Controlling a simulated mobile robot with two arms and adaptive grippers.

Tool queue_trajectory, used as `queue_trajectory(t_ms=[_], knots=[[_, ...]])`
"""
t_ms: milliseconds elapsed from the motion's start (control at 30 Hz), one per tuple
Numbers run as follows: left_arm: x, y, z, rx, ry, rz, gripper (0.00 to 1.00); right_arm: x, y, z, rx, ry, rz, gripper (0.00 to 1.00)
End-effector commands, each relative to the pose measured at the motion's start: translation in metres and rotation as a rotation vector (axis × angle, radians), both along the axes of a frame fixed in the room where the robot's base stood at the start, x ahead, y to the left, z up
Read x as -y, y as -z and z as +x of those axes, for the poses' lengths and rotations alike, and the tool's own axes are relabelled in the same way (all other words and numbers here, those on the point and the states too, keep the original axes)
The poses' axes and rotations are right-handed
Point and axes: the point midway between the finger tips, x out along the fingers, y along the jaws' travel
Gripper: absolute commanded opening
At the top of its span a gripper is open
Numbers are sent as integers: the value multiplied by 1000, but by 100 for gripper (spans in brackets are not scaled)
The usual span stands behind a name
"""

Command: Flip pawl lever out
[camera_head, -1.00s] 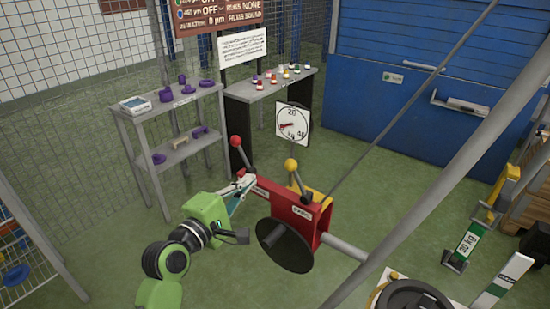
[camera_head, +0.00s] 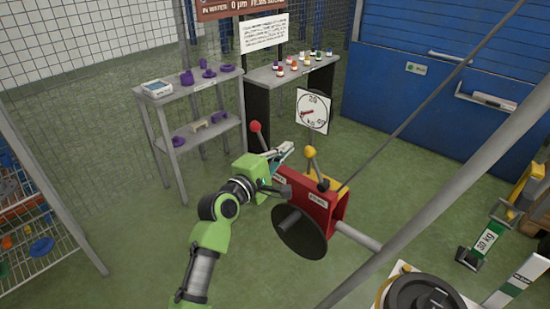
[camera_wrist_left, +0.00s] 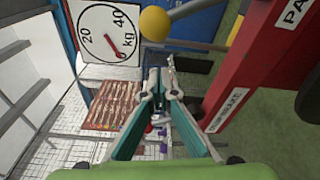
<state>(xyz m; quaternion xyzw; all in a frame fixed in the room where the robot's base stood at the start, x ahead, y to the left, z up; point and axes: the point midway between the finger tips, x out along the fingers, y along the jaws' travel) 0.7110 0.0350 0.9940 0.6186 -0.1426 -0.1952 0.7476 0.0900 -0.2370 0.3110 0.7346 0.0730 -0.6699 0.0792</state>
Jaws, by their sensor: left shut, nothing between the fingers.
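The red box (camera_head: 308,196) carries a lever with a yellow knob (camera_head: 309,152) and a lever with a red knob (camera_head: 256,127). A label starting "PA" (camera_wrist_left: 296,12) shows on the red box in the left wrist view. My left gripper (camera_head: 288,149) is shut and empty beside the box, between the two knobs in the head view. In the left wrist view the yellow knob (camera_wrist_left: 155,23) is just beyond my left fingertips (camera_wrist_left: 164,76), with no clear contact. The lower part of the red-knob lever is partly hidden behind my gripper. My right gripper is out of view.
A black disc (camera_head: 300,232) and a grey shaft (camera_head: 358,236) are on the red box. A dial (camera_head: 312,111) stands behind it. Shelves (camera_head: 190,93) are at the back left. A slanting grey pole (camera_head: 440,180) crosses the right side.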

Motion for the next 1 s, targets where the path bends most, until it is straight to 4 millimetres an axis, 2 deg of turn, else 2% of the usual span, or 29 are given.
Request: queue_trajectory(t_ms=[67,133,333,1000], knots=[[6,-1,11,1,1,1,0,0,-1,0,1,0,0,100],[15,-5,-3,-2,2,-2,0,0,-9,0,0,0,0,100],[28,-7,-18,-1,0,0,0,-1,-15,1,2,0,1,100],[31,-11,-22,21,-1,29,0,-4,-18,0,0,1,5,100]])
